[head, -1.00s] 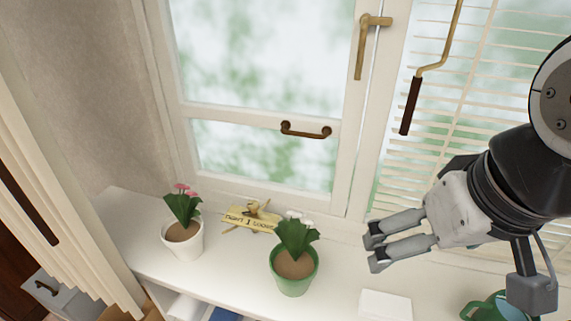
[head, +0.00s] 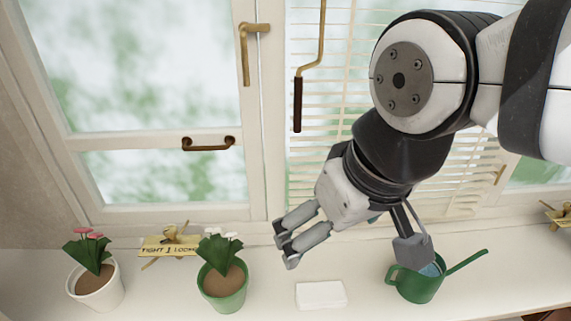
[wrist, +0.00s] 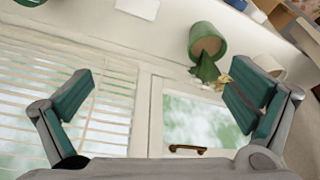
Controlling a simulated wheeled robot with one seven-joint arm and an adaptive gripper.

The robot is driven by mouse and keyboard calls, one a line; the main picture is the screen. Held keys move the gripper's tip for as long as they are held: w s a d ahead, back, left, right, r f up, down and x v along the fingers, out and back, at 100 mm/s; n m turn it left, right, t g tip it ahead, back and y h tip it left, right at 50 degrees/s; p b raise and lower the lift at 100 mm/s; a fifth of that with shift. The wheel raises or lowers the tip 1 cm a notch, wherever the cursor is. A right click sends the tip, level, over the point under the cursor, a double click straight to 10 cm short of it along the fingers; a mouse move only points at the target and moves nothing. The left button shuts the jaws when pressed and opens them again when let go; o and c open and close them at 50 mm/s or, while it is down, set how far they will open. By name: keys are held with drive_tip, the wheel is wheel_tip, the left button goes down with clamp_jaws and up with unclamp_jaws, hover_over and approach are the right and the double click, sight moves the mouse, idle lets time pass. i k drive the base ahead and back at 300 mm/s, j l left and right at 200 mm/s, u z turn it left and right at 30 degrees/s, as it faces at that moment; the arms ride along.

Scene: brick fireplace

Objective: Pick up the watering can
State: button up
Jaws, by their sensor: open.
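The green watering can (head: 418,288) stands on the white sill at the right in the head view, its long spout pointing up and to the right. Part of its top is hidden behind a grey part of my arm. In the wrist view, a green piece at the top left edge (wrist: 30,2) looks like part of it. My gripper (head: 283,248) is open and empty, above the sill, to the left of the can and higher than it. In the wrist view my gripper's two fingers (wrist: 160,98) are spread wide with nothing between them.
On the white sill (head: 375,300) stand a green pot with a plant (head: 224,290) and a white pot with pink flowers (head: 98,290). A small sign (head: 168,245) sits between them. A white block (head: 320,295) lies between green pot and can. The window and blinds rise behind.

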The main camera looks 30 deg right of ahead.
sight(419, 287)
drive_tip(key=k+l+u, duration=0.25)
drive_tip(key=k+l, duration=0.2)
drive_tip(key=k+l+u, duration=0.25)
drive_tip(key=k+l, duration=0.2)
drive_tip(key=k+l+u, duration=0.25)
drive_tip(key=k, duration=0.3)
drive_tip(key=k+l+u, duration=0.25)
drive_tip(key=k, duration=0.25)
